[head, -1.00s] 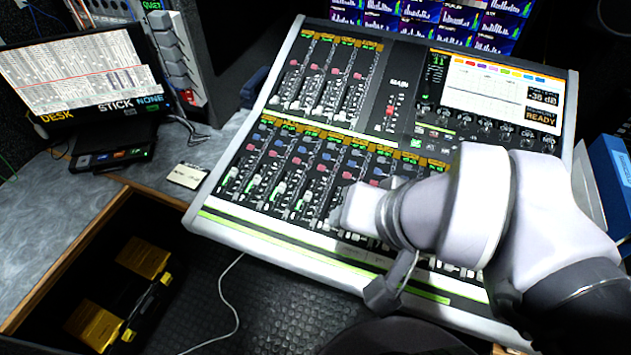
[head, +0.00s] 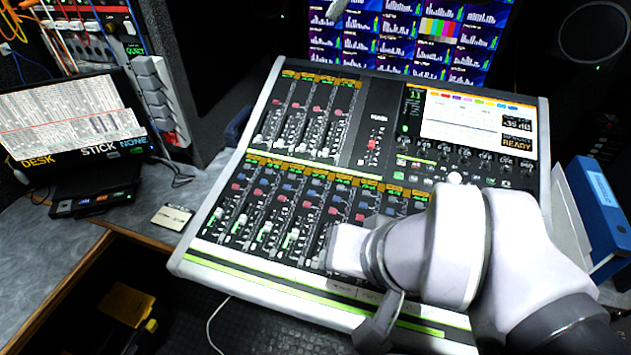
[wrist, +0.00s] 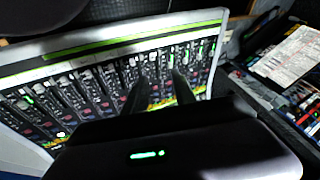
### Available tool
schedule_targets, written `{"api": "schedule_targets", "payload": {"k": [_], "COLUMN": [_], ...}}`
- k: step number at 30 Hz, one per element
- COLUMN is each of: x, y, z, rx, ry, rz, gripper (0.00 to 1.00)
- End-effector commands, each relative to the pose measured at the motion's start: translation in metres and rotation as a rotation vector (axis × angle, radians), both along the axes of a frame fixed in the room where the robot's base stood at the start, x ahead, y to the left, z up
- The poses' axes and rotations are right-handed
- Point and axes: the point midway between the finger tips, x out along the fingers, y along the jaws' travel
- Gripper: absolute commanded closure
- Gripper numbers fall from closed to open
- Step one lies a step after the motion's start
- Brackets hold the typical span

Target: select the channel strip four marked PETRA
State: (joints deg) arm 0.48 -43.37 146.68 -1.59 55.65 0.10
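The mixing console (head: 300,277) fills the middle of the head view, tilted in the picture. Its lower bank of channel strips (head: 262,212) has orange name displays, red and blue buttons and faders. The names are too small to read, so I cannot tell which strip is marked PETRA. My arm reaches in from the right, over the lower bank, and hides several strips. In the wrist view my gripper (wrist: 160,82) has two dark fingers apart over the channel strips, with nothing visible between them. I cannot tell whether they touch the panel.
The console's screen (head: 470,120) reads READY. A wall of monitors (head: 410,35) stands behind. A laptop-like screen (head: 70,115) and a small note card (head: 172,217) are on the desk at left. Blue binders (head: 598,210) stand at right. A yellow item (head: 125,303) lies low at left.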

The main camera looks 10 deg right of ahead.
Motion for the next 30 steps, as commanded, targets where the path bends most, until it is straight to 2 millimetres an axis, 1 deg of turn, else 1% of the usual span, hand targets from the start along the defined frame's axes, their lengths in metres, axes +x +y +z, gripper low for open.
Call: {"api": "schedule_targets", "payload": {"k": [1,4,30], "x": [0.0,0.0,0.0], "y": [0.0,0.0,0.0], "z": [0.0,0.0,0.0], "rx": [0.0,0.0,0.0], "ry": [0.0,0.0,0.0], "rz": [0.0,0.0,0.0], "gripper": [0.8,1.0,1.0]}}
